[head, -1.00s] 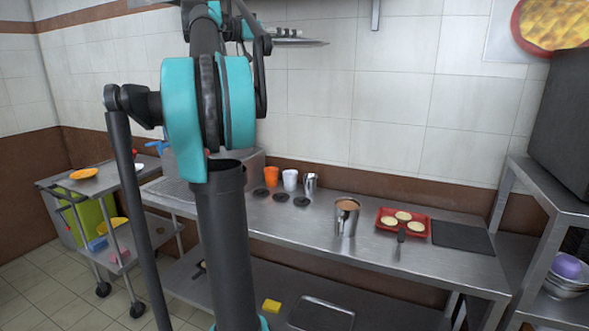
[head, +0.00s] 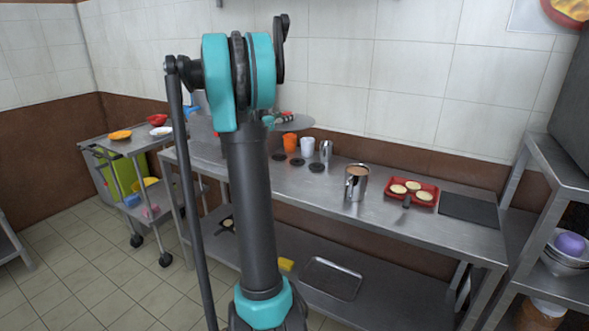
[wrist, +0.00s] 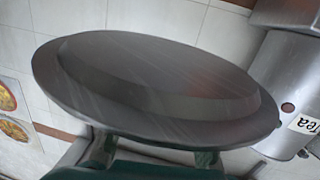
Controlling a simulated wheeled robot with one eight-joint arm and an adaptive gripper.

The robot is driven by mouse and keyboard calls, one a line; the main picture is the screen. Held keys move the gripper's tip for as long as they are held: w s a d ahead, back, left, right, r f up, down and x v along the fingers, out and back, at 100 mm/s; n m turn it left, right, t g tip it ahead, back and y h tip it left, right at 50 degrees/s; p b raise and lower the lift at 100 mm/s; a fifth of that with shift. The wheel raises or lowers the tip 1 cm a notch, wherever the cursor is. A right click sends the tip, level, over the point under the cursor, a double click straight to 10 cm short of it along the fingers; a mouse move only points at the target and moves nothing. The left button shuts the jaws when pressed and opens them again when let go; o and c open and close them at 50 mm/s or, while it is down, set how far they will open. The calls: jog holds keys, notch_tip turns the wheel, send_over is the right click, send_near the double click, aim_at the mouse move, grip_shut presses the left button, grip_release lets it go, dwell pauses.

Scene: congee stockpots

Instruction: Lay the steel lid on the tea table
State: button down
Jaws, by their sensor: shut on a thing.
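The steel lid (wrist: 160,85) is a wide round disc with a raised middle, filling much of the wrist view. In the head view the lid (head: 298,124) shows partly behind my arm, held level above the back of a long steel table (head: 325,190). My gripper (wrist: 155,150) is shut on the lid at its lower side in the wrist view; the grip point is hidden. In the head view my gripper (head: 272,120) is mostly hidden by my arm. A "Tea" label (wrist: 304,124) is on a steel vessel at the right of the wrist view.
On the long table stand an orange cup (head: 290,142), a white cup (head: 307,145), a steel pot (head: 356,183) and a red tray (head: 426,201). A cart (head: 130,145) with dishes is at left, a shelf rack (head: 560,190) at right.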

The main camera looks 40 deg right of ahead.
aim_at(283, 178)
jog(key=shift+n+t, duration=0.3)
jog(key=shift+t, duration=0.1)
jog(key=f, duration=1.5)
jog(key=a+f, duration=0.1)
jog(key=f, duration=0.7)
jog(key=c, duration=1.1)
grip_release()
jog(key=shift+o, duration=0.2)
jog(key=shift+a+r, duration=0.1)
jog(key=s+a+f+n+y, duration=0.2)
jog(key=s+a+n+y, duration=0.3)
jog(key=s+a, duration=0.4)
jog(key=s+a+f+n+y, duration=0.2)
jog(key=s+a, duration=0.8)
jog(key=a, duration=1)
jog(key=s+a+f+n+y, duration=0.2)
jog(key=s+a+n+y, duration=0.5)
jog(key=a, duration=0.7)
jog(key=s+y, duration=0.2)
jog(key=shift+s+a+f+n+g+y, duration=0.15)
jog(key=shift+f+n+g+y, duration=0.15)
jog(key=shift+f+g+y, duration=0.1)
